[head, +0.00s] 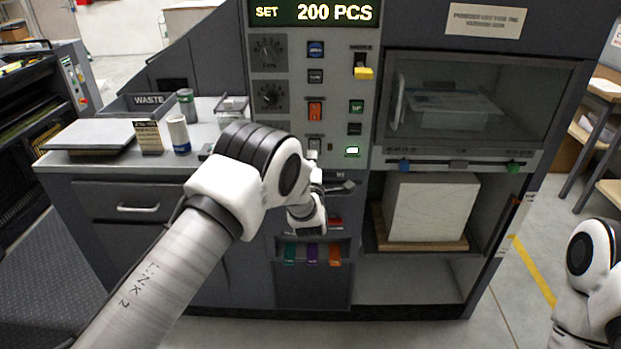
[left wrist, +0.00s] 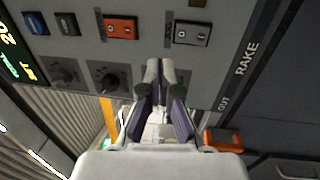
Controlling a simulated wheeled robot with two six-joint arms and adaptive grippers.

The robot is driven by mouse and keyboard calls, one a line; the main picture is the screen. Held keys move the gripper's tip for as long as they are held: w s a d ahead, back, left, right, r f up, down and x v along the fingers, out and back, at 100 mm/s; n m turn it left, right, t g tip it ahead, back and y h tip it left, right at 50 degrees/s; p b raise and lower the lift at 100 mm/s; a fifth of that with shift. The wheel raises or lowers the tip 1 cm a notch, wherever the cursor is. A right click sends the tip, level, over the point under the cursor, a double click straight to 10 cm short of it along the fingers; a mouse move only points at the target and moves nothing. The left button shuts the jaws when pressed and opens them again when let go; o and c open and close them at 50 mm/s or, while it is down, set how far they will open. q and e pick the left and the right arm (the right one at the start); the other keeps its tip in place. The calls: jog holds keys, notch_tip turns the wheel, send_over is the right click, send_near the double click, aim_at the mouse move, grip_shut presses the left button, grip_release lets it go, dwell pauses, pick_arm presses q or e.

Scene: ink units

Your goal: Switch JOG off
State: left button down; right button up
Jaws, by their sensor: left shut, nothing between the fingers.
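The control panel carries an orange rocker switch (head: 315,110) with a grey rocker switch (head: 314,144) below it. In the left wrist view the orange rocker (left wrist: 120,27) and the grey rocker (left wrist: 192,33) sit side by side at the top. My left gripper (head: 317,180) is just below the grey rocker in the head view, partly hidden by its own wrist. In the left wrist view its fingertips (left wrist: 161,75) are together and empty, close to the panel. My right gripper is out of view.
Two black knobs (head: 269,96) are left of the switches. A yellow-handled lever (head: 362,73) and green buttons (head: 356,106) are to the right. A windowed compartment (head: 470,105) and a white paper stack (head: 430,208) stand further right. A counter with cans (head: 179,134) is left.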

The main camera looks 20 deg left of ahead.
pick_arm(q)
jog(key=b+v, duration=0.1)
jog(key=v, duration=0.4)
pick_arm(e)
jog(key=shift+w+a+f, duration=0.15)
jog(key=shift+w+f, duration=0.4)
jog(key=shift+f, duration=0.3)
pick_arm(q)
jog(key=s+a+f+m+g+h, duration=0.1)
jog(key=s+a+f+m+g, duration=0.3)
jog(key=s+f, duration=0.75)
jog(key=s+a+f+m+g+h, duration=0.1)
jog(key=s+a+f+g, duration=0.35)
jog(key=s+f, duration=0.75)
jog(key=s+d+f+m+g+h, duration=0.1)
jog(key=s+f+m+g, duration=0.1)
jog(key=s+m, duration=0.3)
jog(key=s+d+f+m+g+h, duration=0.1)
jog(key=s+m+g, duration=0.4)
jog(key=s, duration=0.6)
jog(key=s+d+f+m+g+h, duration=0.1)
jog(key=s+d+f+m+g, duration=0.2)
jog(key=s, duration=0.5)
jog(key=f+m, duration=0.1)
jog(key=m, duration=0.1)
jog(key=shift+m+h, duration=0.3)
jog(key=shift+m, duration=0.1)
